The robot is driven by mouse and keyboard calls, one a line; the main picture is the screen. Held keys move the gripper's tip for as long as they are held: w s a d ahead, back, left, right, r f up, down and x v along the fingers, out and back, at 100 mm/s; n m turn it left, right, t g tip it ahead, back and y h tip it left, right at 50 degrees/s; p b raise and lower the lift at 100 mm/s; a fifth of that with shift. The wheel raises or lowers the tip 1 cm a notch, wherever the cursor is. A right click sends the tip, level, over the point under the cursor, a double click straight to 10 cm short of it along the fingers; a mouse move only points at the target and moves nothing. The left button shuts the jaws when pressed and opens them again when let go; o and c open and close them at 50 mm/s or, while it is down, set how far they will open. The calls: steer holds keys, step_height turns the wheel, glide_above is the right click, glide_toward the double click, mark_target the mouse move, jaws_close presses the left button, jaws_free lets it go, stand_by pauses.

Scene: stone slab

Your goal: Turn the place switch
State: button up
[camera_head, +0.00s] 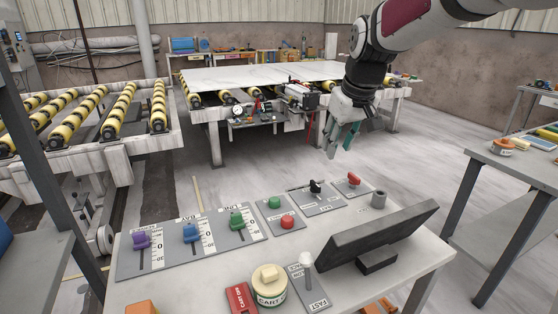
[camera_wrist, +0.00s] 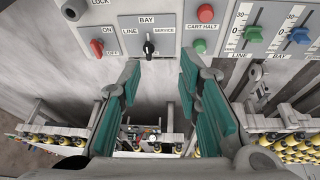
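A grey plate (camera_head: 309,289) on the near part of the console bears a white-topped lever (camera_head: 306,262). One end of its label reads FAST; the other end is small and may read PLACE or PACE. The lever stands roughly upright and is out of the wrist view. My gripper (camera_head: 341,142) hangs above and beyond the console's far edge, apart from every control. In the wrist view my gripper (camera_wrist: 160,95) shows two teal fingers spread apart with nothing between them. A black knob (camera_wrist: 149,47) on a plate marked LINE, BAY and SERVICE lies just beyond the fingertips there.
The console also holds a red switch (camera_head: 354,179), a black knob (camera_head: 315,187), green and red buttons, several coloured sliders, a dark tilted screen (camera_head: 378,236) and a round cream-topped button (camera_head: 269,279). A slab table (camera_head: 260,76) and rollers stand behind.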

steer(key=y+b, duration=0.1)
steer(key=b, duration=0.1)
glide_toward(316, 184)
steer(key=shift+n, duration=0.3)
steer(key=x, duration=0.9)
steer(key=shift+w, duration=0.2)
jaws_close()
